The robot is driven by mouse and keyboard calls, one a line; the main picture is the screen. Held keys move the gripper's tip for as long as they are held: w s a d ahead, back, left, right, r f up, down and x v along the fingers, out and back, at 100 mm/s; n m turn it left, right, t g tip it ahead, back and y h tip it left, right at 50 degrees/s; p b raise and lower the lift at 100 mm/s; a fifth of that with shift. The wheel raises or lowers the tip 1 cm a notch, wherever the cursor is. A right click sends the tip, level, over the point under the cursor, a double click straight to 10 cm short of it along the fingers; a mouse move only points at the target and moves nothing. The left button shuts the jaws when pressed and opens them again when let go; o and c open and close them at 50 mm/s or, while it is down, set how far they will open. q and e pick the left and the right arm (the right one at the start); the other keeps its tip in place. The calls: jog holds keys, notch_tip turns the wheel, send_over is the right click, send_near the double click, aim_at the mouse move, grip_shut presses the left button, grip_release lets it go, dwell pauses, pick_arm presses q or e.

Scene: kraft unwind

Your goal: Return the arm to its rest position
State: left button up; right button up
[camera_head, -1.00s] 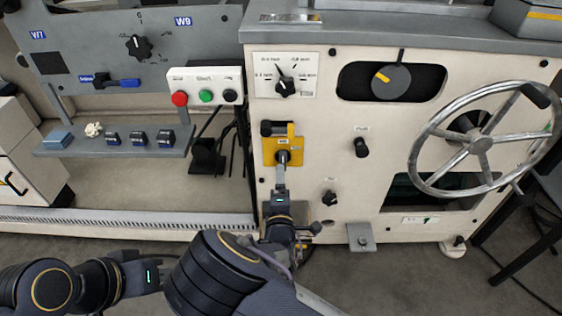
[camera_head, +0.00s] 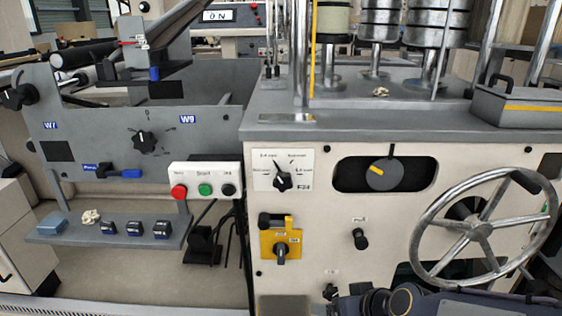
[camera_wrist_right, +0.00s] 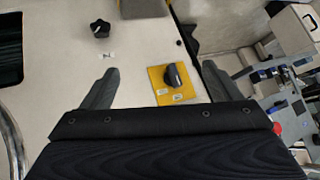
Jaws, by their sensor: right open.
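Part of my arm (camera_head: 420,302) shows along the bottom right edge of the head view, in front of the machine's lower panel. My right gripper (camera_wrist_right: 158,84) shows in the right wrist view with its two fingers spread wide and nothing between them. Beyond the fingers is the yellow plate with a black rotary knob (camera_wrist_right: 174,76). The plate and knob also show in the head view, the knob (camera_head: 281,252) standing clear of my arm. My left gripper is not in view.
The cream machine cabinet (camera_head: 340,225) fills the front, with a large metal handwheel (camera_head: 480,228) at the right, close to my arm. A button box (camera_head: 205,188) and a grey shelf (camera_head: 60,240) with small items are at the left. A grey countertop (camera_head: 380,120) lies above.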

jog(key=s+d+r+m+g+h, duration=0.15)
jog(key=s+d, duration=0.25)
jog(key=s, duration=0.5)
jog(key=s+d+r+m, duration=0.3)
jog(key=s+d, duration=0.1)
jog(key=s, duration=0.5)
notch_tip(320, 180, up, 30)
jog(key=p, duration=3)
jog(key=shift+f, duration=0.2)
jog(key=shift+d+y, duration=0.1)
jog(key=shift+y, duration=0.15)
